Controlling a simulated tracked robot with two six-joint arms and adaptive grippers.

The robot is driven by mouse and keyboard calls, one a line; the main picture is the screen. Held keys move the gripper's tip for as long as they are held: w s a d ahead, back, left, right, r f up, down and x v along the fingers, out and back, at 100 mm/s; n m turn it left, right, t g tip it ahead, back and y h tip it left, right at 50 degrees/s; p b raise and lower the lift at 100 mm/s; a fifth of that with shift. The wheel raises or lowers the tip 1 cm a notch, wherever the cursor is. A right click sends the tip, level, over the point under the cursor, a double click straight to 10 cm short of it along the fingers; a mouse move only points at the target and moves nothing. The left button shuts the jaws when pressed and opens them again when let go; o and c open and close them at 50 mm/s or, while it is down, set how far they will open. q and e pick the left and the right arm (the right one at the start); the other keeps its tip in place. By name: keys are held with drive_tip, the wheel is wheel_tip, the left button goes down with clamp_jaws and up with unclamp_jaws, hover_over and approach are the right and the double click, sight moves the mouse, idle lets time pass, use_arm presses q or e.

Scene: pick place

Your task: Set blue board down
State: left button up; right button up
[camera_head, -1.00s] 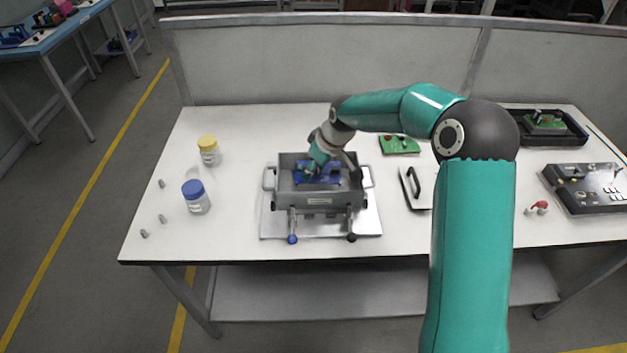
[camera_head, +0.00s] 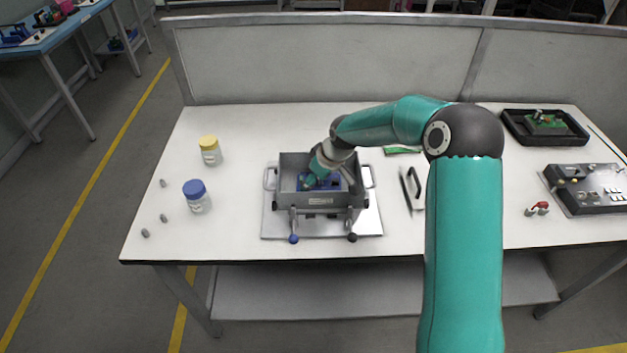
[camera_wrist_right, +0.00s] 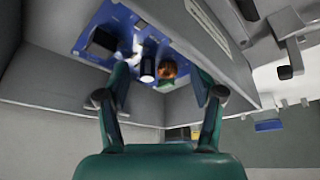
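The blue board (camera_head: 326,182) lies inside the grey box-shaped fixture (camera_head: 319,200) in the head view, partly hidden by my right gripper. In the right wrist view the blue board (camera_wrist_right: 90,25) fills the area just beyond the fingertips, with a dark block, a silver cylinder and an orange part on it. My right gripper (camera_head: 309,183) reaches down into the fixture from above. Its fingers (camera_wrist_right: 161,80) stand wide apart at the near end of the board. Whether they touch its edges is not clear. My left gripper is not in view.
A yellow-lidded jar (camera_head: 210,151) and a blue-lidded jar (camera_head: 196,197) stand left of the fixture. A black tray (camera_head: 513,129) and a control panel (camera_head: 585,190) are at the right. The fixture walls closely surround my right gripper.

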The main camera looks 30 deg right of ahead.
drive_tip(key=shift+r, duration=0.15)
drive_tip(key=b+v, duration=0.1)
drive_tip(key=v, duration=1)
drive_tip(key=shift+r, duration=0.4)
drive_tip(key=shift+s, duration=0.2)
